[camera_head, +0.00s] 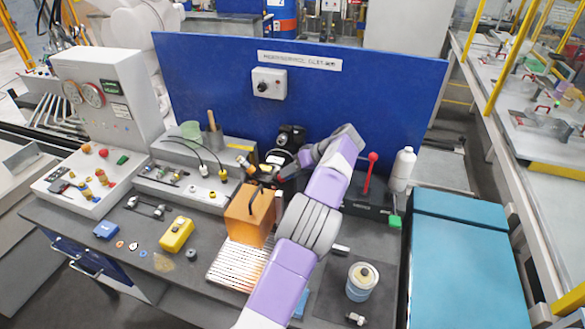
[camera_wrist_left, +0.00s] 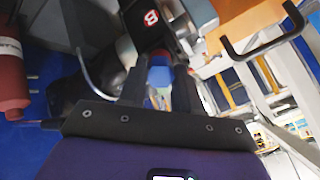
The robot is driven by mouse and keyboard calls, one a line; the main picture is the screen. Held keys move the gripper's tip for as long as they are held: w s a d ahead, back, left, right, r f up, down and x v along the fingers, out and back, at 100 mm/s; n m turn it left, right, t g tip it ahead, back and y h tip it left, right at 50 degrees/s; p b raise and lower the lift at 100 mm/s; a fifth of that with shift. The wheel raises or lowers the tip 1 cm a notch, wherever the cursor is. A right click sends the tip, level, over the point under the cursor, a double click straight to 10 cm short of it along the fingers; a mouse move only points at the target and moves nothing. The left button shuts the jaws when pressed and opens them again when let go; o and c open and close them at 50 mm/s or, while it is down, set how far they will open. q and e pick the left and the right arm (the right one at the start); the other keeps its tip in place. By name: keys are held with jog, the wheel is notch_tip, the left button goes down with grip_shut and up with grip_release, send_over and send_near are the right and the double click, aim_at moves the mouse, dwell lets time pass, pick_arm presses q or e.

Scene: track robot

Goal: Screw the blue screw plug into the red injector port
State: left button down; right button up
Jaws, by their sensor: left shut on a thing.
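My left gripper (camera_wrist_left: 160,82) is shut on the blue screw plug (camera_wrist_left: 160,76), which shows between its two dark fingers in the left wrist view. A small red part (camera_wrist_left: 159,58), seemingly the red injector port, shows directly beyond the plug and in line with it. The two look touching or nearly so; I cannot tell whether the threads have engaged. In the head view my purple left arm reaches to the dark machine (camera_head: 291,137) at the back of the bench, and the left gripper (camera_head: 280,168) is small there. Plug and port are not distinguishable in that view. My right gripper is not in view.
An orange box (camera_head: 240,217) with a black handle stands close beside my arm. A red-knobbed lever (camera_head: 372,170) and a white bottle (camera_head: 402,168) stand to the right. A blue panel (camera_head: 210,80) closes the back. A yellow case (camera_head: 176,235) lies at front left.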

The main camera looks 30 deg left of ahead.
pick_arm(q)
jog(key=shift+r+m+p, duration=0.1)
jog(key=shift+m+p, duration=1.7)
jog(key=shift+p, duration=0.2)
jog(key=m+p, duration=0.3)
jog(key=p, duration=0.1)
jog(key=shift+m, duration=0.3)
jog(key=c, duration=0.7)
grip_release()
jog(key=shift+s, duration=0.1)
jog(key=shift+c, duration=0.2)
jog(key=v, duration=0.7)
jog(key=shift+d, duration=0.2)
